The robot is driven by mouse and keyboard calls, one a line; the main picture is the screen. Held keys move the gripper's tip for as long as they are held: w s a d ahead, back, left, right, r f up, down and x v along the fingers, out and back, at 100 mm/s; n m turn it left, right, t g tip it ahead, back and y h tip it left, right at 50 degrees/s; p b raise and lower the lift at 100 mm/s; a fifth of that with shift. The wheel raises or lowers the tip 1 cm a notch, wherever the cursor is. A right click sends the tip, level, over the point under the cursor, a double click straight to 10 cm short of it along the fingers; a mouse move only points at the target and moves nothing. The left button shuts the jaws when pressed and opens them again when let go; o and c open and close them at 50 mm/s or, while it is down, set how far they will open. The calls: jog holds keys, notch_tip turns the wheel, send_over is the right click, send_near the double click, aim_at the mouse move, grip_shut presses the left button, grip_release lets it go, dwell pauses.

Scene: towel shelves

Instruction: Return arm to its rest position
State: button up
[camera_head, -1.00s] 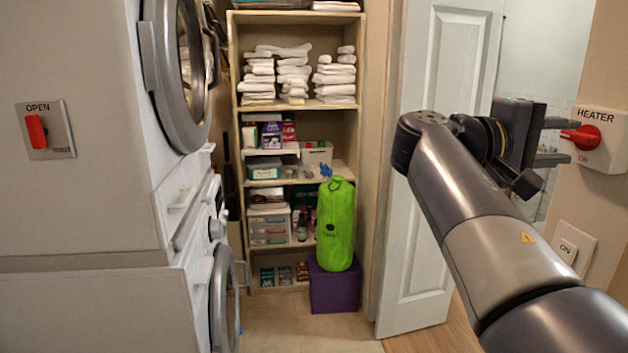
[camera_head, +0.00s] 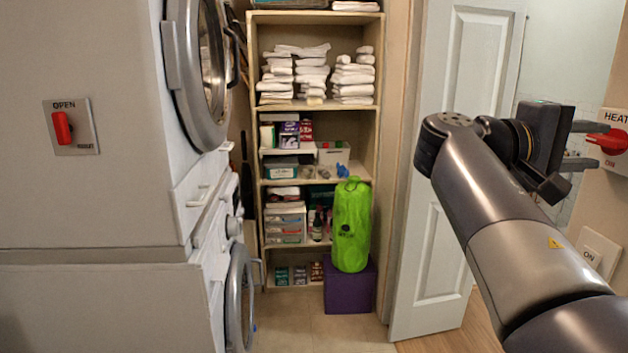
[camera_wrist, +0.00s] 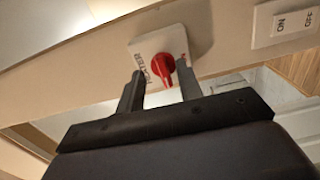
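My arm reaches up from the lower right in the head view. My gripper (camera_head: 583,145) points right, toward the red heater knob (camera_head: 611,141). Its two fingers are apart, one above the other, with nothing between them in the head view. In the wrist view, my gripper (camera_wrist: 160,90) shows two dark fingers spread apart. The red knob (camera_wrist: 164,70) on its white plate appears between and beyond the fingertips. Whether a fingertip touches the plate cannot be told.
A white door (camera_head: 465,170) stands open behind my arm. An ON switch (camera_head: 598,252) is below the heater plate. Stacked washers with an OPEN switch (camera_head: 62,127) stand at left. Shelves (camera_head: 315,105) hold towels; a green bag (camera_head: 351,225) rests on a purple box (camera_head: 350,290).

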aim_at(607, 138)
jog(key=d, duration=0.4)
jog(key=shift+w+d+r, duration=0.1)
jog(key=shift+r+n+p, duration=0.25)
jog(key=shift+n+p, duration=0.15)
jog(key=shift+p, duration=0.5)
jog(key=shift+a+r+n+p, duration=0.2)
jog(key=shift+n+p, duration=0.6)
jog(key=shift+p, duration=0.1)
jog(key=n+p, duration=0.4)
jog(key=w+r+n+p, duration=0.1)
jog(key=n+p, duration=0.2)
jog(key=p, duration=0.1)
jog(key=n+p, duration=0.4)
jog(key=shift+w+r+n+p, duration=0.15)
jog(key=shift+r+n+p, duration=0.05)
jog(key=shift+n+p, duration=0.15)
jog(key=n+p, duration=0.2)
jog(key=shift+w+f+n, duration=0.1)
jog(key=shift+w+n, duration=0.1)
jog(key=shift+n, duration=0.15)
jog(key=shift+f+p, duration=0.1)
jog(key=shift+p, duration=0.2)
jog(key=shift+a+f+n, duration=0.1)
jog(key=shift+n, duration=0.2)
